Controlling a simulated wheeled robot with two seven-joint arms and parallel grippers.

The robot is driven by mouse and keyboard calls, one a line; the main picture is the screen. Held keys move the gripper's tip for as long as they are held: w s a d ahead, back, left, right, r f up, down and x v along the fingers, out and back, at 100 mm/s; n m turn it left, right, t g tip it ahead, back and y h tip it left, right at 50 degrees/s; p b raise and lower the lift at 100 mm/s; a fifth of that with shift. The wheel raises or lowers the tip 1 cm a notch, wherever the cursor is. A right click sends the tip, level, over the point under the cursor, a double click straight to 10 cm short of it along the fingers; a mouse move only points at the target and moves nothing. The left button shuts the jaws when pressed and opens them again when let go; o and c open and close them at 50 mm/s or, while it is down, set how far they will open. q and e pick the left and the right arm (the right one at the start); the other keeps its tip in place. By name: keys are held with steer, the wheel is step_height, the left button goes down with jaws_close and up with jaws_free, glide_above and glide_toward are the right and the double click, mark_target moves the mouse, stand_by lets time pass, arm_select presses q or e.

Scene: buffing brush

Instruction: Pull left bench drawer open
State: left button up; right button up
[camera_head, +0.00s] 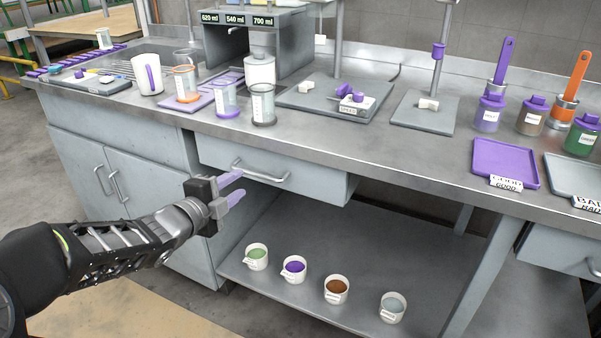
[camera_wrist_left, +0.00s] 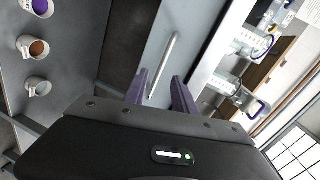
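The left bench drawer (camera_head: 318,186) is a grey box under the countertop, and its front looks about flush with the counter edge. Its silver bar handle (camera_head: 262,174) runs across the front. My left gripper (camera_head: 238,186) is open, with two purple fingers pointing at the handle's left part. In the left wrist view the handle (camera_wrist_left: 167,60) extends ahead of the gripper (camera_wrist_left: 160,88), and its near end appears between the fingertips. No contact is clear. My right gripper is not in view.
A cabinet (camera_head: 135,185) with two doors stands left of the drawer. The countertop (camera_head: 345,143) holds containers and trays. Another drawer (camera_head: 565,250) is at the right.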

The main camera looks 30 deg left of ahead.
mark_target(255, 175)
arm_select(q)
steer(key=shift+d+r+m+h, duration=0.1)
steer(key=shift+d+m+h, duration=0.25)
steer(key=shift+m, duration=0.75)
steer(key=shift+w, duration=0.1)
steer(key=b+x, duration=0.1)
steer(key=x, duration=0.6)
steer(key=shift+w+a+b, duration=0.1)
steer(key=shift+w+b, duration=0.2)
steer(key=shift+w, duration=0.05)
steer(key=shift+c, duration=0.3)
jaws_close()
